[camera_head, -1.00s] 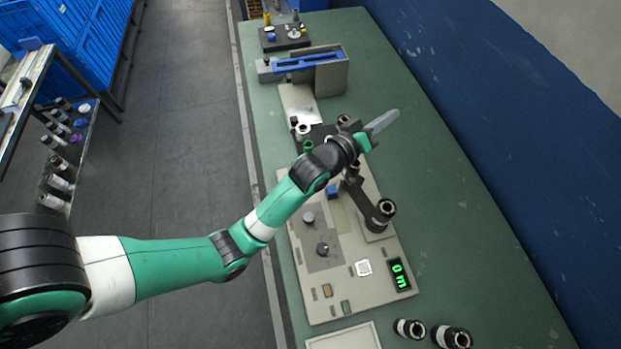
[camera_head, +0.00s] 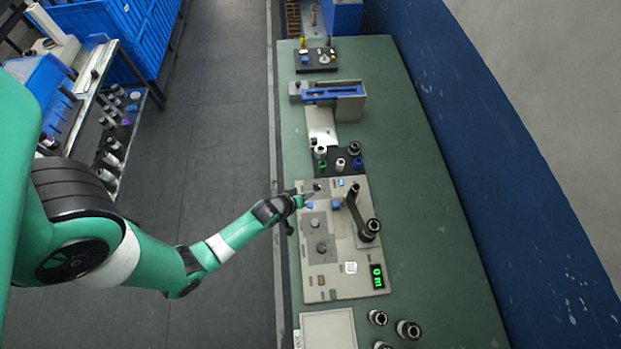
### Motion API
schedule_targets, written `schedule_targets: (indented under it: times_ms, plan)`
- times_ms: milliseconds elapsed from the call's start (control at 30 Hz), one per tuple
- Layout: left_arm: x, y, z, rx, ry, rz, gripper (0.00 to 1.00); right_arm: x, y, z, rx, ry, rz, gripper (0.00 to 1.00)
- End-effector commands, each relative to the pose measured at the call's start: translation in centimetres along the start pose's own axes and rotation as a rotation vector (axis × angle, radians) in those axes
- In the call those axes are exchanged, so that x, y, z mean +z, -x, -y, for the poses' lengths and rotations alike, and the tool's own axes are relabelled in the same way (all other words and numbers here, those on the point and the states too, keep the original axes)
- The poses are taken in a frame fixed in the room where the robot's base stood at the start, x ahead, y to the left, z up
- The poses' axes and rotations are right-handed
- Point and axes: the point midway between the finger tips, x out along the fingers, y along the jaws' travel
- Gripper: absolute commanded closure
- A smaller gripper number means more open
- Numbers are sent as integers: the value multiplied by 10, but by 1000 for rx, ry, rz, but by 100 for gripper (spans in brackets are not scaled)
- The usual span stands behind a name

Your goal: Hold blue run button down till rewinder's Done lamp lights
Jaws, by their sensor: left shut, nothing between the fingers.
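The rewinder (camera_head: 359,290) is a pale panel on the green bench, with a dark crank-like arm (camera_head: 357,212) and a green display (camera_head: 377,277) reading 0 m. A small blue button-like part (camera_head: 310,206) sits at its left edge, just below my left gripper. A blue block (camera_head: 337,204) and a small bright blue square (camera_head: 341,183) are farther right; which one is the run button is not clear. My left gripper (camera_head: 309,192) is shut and empty over the panel's upper left; contact cannot be told. The Done lamp cannot be identified. My right gripper is out of view.
Two dark knobs (camera_head: 321,247) and a white square (camera_head: 351,267) are on the panel. A dark tray of small rolls (camera_head: 349,171) stands behind it. The bench's right side is clear.

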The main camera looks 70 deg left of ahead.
Motion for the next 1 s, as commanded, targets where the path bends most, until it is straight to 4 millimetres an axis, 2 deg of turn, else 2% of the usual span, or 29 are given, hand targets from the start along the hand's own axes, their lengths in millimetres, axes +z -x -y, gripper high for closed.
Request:
schedule_targets:
  times_ms: [367,800,1000]
  plan:
    - [7,-10,6,2,-1,-1,100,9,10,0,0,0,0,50]
    - [38,-54,38,1,-1,0,100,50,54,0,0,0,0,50]
    - [45,-62,44,2,-1,-1,100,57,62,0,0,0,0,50]
